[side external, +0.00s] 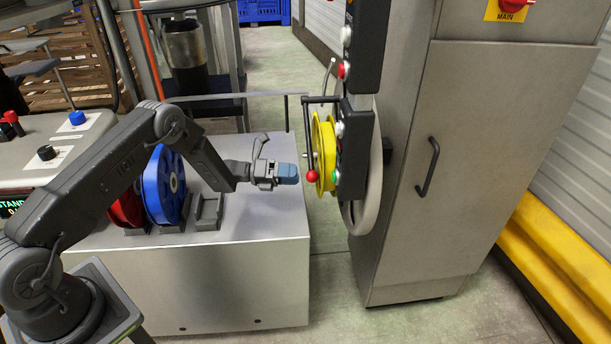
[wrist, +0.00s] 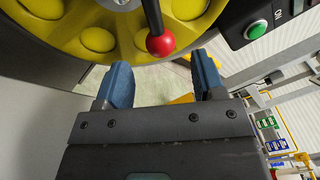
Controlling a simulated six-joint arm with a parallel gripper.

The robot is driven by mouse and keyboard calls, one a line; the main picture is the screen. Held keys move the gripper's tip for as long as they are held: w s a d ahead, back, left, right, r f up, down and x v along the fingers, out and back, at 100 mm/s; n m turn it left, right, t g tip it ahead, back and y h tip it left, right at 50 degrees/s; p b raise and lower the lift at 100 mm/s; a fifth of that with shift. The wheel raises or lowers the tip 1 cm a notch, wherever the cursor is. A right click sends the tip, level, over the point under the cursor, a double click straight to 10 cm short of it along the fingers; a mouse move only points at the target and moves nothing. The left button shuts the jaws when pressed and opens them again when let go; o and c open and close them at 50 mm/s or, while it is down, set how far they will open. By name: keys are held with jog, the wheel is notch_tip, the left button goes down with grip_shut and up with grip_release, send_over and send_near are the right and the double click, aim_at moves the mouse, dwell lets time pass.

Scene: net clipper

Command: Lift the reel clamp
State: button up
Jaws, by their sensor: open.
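The reel clamp is a dark lever (side external: 307,130) ending in a red ball knob (side external: 311,176), in front of a yellow reel (side external: 326,150) on the grey machine. In the side external view the lever hangs down with its knob lowest. In the wrist view the red knob (wrist: 160,43) is at the top middle, over the yellow reel (wrist: 98,38). My gripper (side external: 290,173) is just left of the knob in the side view. Its two blue fingers (wrist: 161,63) are apart and empty, with the knob just beyond the gap between the tips.
A grey cabinet (side external: 220,285) stands below my arm, carrying a blue reel (side external: 162,187), a red reel (side external: 127,208) and an empty grey cradle (side external: 208,212). A black control panel with a green button (wrist: 256,29) is close right of the knob.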

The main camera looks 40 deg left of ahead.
jog(key=shift+x, duration=2.15)
grip_shut()
